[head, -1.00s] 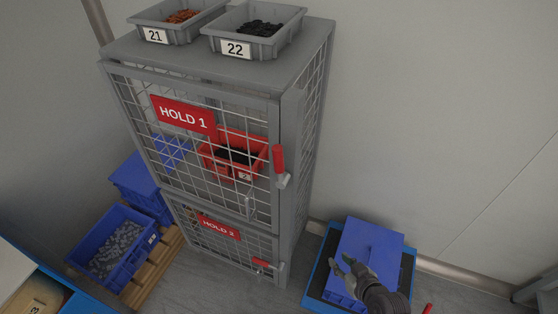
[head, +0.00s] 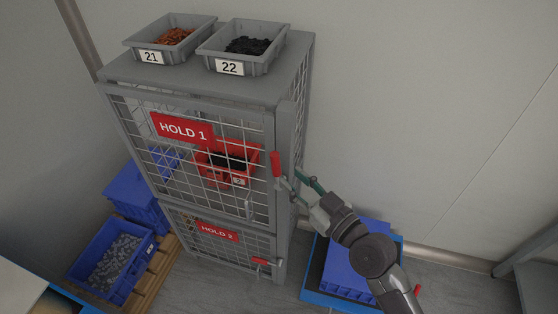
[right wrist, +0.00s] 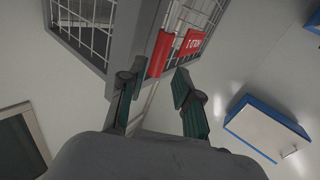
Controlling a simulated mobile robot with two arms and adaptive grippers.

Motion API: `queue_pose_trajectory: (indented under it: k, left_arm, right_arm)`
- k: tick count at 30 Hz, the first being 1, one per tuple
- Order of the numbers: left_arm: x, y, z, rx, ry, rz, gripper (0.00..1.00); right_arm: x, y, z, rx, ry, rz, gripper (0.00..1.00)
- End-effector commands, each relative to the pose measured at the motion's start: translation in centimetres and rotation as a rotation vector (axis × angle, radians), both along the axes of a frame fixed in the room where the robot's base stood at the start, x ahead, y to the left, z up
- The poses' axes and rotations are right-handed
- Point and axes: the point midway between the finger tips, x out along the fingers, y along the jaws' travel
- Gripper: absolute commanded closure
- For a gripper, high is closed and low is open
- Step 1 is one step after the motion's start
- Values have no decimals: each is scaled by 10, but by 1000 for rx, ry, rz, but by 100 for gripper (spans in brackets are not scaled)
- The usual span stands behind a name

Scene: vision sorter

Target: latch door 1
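Door 1 is the upper wire-mesh door with a red HOLD 1 sign (head: 181,128); it stands at or near its frame, and I cannot tell if it is fully flush. Its latch has a red handle (head: 276,164), upright, at the door's right edge; the handle also shows in the right wrist view (right wrist: 160,54). My right gripper (head: 303,181) is just right of the latch. In the right wrist view its fingers (right wrist: 153,80) are apart and empty, with the red handle ahead of the gap. My left gripper is out of view.
Below is the HOLD 2 door (head: 218,232) with a red latch handle (head: 261,262) lying sideways. A red bin (head: 226,178) is inside the upper compartment. Grey bins 21 (head: 151,56) and 22 (head: 229,68) stand on top. A blue crate (head: 345,270) is under my right arm.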

Motion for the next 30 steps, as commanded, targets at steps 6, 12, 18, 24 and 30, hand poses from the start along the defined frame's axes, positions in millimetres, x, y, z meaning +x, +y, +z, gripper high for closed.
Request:
queue_pose_trajectory:
  k: [6, 12, 18, 24, 30]
  left_arm:
    - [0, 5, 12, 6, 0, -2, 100]
    - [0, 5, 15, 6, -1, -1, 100]
    - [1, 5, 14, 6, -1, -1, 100]
    - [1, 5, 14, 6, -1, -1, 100]
    - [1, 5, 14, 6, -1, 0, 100]
  right_arm:
    - [32, 25, 2, 2, 0, -1, 67]
    - [45, 35, 1, 1, 1, 0, 67]
    - [47, 37, 0, 0, 0, 0, 67]
    - [46, 37, 0, 0, 0, 0, 80]
    - [46, 36, 0, -1, 1, 0, 100]
